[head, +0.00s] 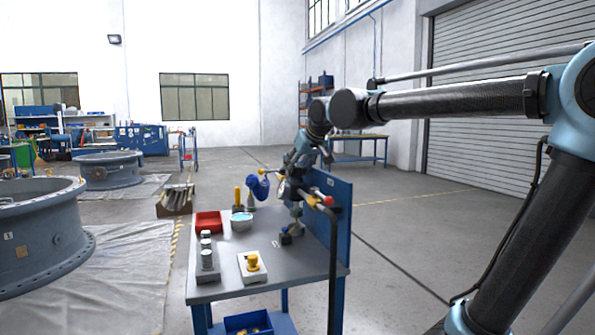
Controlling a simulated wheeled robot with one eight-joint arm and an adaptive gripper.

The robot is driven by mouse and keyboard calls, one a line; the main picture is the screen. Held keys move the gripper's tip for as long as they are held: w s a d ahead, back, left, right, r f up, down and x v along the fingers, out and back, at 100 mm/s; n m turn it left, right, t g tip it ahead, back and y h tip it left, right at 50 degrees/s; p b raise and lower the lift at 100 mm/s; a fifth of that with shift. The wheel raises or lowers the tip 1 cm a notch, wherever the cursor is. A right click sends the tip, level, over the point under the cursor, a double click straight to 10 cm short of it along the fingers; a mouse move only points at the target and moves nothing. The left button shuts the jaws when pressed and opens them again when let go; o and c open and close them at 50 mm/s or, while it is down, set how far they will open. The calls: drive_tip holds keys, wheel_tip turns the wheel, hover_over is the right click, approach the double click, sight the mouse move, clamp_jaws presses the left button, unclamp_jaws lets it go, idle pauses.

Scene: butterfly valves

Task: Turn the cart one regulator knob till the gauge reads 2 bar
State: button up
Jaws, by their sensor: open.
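The cart (222,291) has a grey top and an upright blue panel (340,225) along its right side. A small round pale face that looks like the gauge (281,188) shows by the pipework in front of the panel; its reading is too small to tell. A pipe with a red end (328,200) runs beside it. My gripper (291,186) is at this pipework, pointing down, and overlaps it in the picture. It is open. I cannot make out the regulator knob behind or below it, nor whether my fingers touch it.
A blue bin (247,322) sits below. Large valve bodies (40,235) stand left; floor on the right is clear.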

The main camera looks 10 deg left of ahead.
drive_tip(key=v, duration=1.1)
